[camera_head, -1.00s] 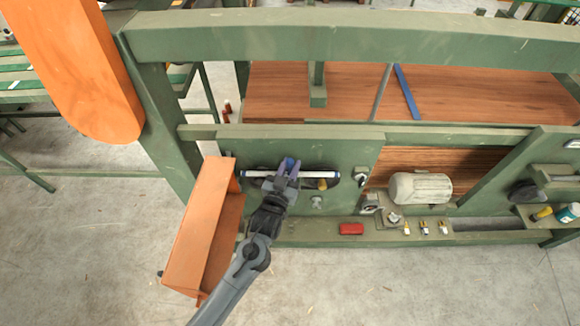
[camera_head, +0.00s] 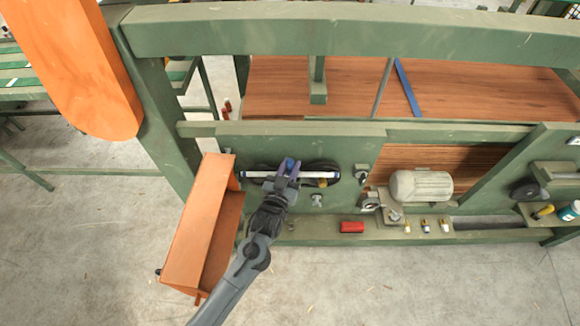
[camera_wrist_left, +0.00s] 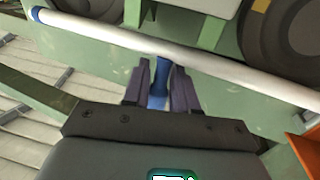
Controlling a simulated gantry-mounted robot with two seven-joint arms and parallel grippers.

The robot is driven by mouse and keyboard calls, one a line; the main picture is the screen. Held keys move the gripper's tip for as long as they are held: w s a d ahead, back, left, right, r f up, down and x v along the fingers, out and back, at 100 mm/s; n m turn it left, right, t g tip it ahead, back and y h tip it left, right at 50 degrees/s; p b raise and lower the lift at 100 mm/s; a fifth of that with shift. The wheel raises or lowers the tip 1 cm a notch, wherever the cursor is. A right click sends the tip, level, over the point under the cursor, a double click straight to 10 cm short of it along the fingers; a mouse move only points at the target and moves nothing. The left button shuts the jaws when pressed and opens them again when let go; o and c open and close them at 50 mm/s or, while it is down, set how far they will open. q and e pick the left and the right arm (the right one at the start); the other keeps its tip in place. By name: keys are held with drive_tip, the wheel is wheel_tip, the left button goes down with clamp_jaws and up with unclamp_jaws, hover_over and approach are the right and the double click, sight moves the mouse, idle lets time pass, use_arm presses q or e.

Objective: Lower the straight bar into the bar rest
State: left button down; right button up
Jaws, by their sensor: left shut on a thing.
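The straight bar (camera_head: 262,174) is a light grey rod with dark blue ends, lying roughly level across the green machine panel in the head view. My left gripper (camera_head: 288,168) is shut at the bar's middle. In the left wrist view the bar (camera_wrist_left: 110,36) runs slantwise across the top, and my left gripper (camera_wrist_left: 160,88) is shut on its blue handle (camera_wrist_left: 158,80). The bar rest is hard to make out; the bar lies in front of dark round parts (camera_head: 318,167) on the panel. I cannot tell whether it touches them. My right gripper is out of view.
An orange box-like guard (camera_head: 200,225) stands left of the bar. A red block (camera_head: 352,227) lies on the green ledge to the right, with a cream motor (camera_head: 421,186) farther right.

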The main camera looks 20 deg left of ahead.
use_arm(q)
drive_tip(key=shift+f+b, duration=0.35)
drive_tip(key=shift+f, duration=0.3)
drive_tip(key=c, duration=0.8)
unclamp_jaws()
drive_tip(key=shift+a, duration=0.1)
drive_tip(key=shift+f, duration=0.1)
drive_tip(key=shift+s+f, duration=0.1)
drive_tip(key=shift+s+d, duration=0.15)
drive_tip(key=shift+d, duration=0.05)
drive_tip(key=s, duration=1)
drive_tip(key=shift+s+r+b, duration=0.15)
drive_tip(key=shift+r+b, duration=0.15)
